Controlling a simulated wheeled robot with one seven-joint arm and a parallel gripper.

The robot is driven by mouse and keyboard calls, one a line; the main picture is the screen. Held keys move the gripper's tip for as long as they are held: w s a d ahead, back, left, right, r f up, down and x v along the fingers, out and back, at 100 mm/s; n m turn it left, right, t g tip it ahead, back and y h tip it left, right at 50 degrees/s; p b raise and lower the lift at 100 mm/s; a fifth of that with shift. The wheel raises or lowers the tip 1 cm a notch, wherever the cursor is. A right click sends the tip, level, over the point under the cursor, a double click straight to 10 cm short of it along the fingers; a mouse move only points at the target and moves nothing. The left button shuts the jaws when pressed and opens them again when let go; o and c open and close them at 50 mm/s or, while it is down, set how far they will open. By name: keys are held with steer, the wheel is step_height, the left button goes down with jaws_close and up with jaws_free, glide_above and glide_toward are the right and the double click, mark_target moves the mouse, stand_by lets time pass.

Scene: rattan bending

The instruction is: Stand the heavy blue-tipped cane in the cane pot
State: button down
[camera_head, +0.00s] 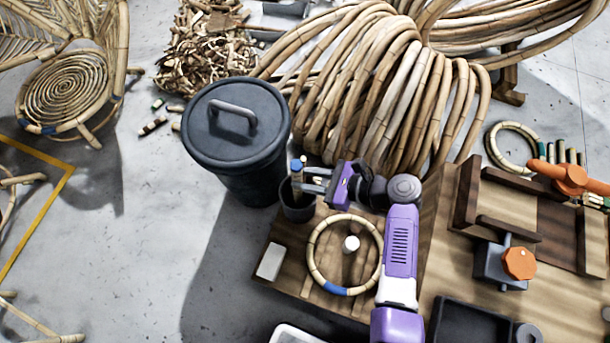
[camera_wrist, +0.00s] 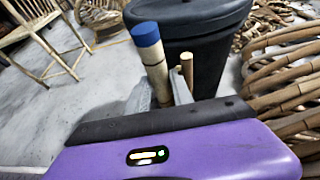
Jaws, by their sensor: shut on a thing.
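The blue-tipped cane (camera_head: 297,178) stands nearly upright at the dark cane pot (camera_head: 299,207), at the left edge of the table. Its lower end is hidden; in the head view it lines up with the pot's mouth. My gripper (camera_head: 306,181) reaches in from the right, level with the pot's rim, and is shut on this cane. In the wrist view the cane (camera_wrist: 157,78) shows its blue end on top and leans slightly, between my gripper's fingers (camera_wrist: 160,95). A thinner plain cane (camera_wrist: 187,68) stands just right of it, beside the fingers.
A lidded dark bin (camera_head: 237,135) stands on the floor behind the pot. A large rattan coil (camera_head: 390,85) lies behind my arm. A cane ring (camera_head: 317,250) with a blue band lies on the table (camera_head: 290,235) around a white-topped post (camera_head: 351,244). A white block (camera_head: 270,262) lies near the left edge.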

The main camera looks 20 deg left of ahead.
steer(key=c, duration=1)
jaws_free()
steer(key=shift+c, duration=0.2)
steer(key=p+v, duration=0.3)
steer(key=v, duration=0.4)
steer(key=shift+d, duration=0.45)
steer(key=shift+s+r, duration=0.1)
